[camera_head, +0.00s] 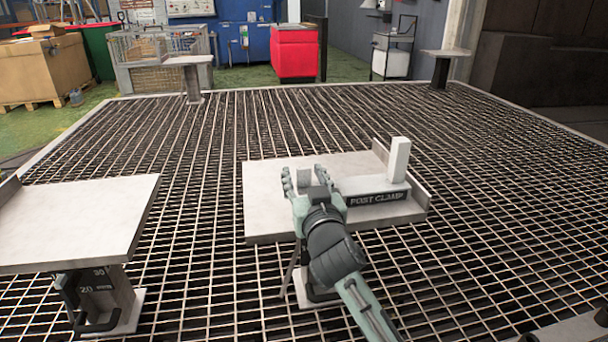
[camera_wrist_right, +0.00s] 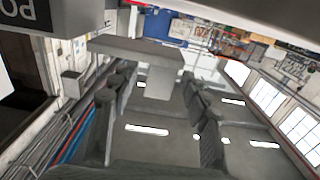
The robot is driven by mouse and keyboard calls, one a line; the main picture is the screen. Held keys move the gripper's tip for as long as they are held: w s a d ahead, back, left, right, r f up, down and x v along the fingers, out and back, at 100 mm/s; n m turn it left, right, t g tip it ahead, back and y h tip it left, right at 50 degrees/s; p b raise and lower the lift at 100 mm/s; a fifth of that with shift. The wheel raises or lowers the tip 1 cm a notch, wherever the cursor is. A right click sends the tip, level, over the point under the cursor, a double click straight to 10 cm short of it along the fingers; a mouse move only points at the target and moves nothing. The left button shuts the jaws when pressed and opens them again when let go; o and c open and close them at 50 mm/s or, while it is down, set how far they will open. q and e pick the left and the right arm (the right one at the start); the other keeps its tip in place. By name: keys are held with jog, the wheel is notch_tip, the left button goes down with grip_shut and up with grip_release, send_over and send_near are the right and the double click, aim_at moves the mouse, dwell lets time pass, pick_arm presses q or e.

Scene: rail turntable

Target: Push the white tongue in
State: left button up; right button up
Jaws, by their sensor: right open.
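The post clamp (camera_head: 375,186) is a pale block with a dark "POST CLAMP" label, on the right part of a grey plate (camera_head: 268,205). A white upright post (camera_head: 399,160) stands at its right end. My right gripper (camera_head: 305,173) is at the clamp's left end, its fingers apart. A pale stub, possibly the white tongue (camera_head: 306,179), shows between the fingers. In the right wrist view a pale bar with a stub (camera_wrist_right: 160,84) lies between the open fingers; I cannot tell whether they touch. My left gripper is out of view.
Another grey plate (camera_head: 75,222) stands on a bracket at the left. Small pedestal tables (camera_head: 188,60) (camera_head: 446,53) stand at the back. The grated floor is otherwise mostly clear. A raised lip (camera_head: 402,172) edges the clamp's plate.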

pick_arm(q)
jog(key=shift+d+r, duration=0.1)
pick_arm(e)
jog(key=shift+w, duration=0.25)
jog(key=shift+c, duration=0.4)
grip_shut()
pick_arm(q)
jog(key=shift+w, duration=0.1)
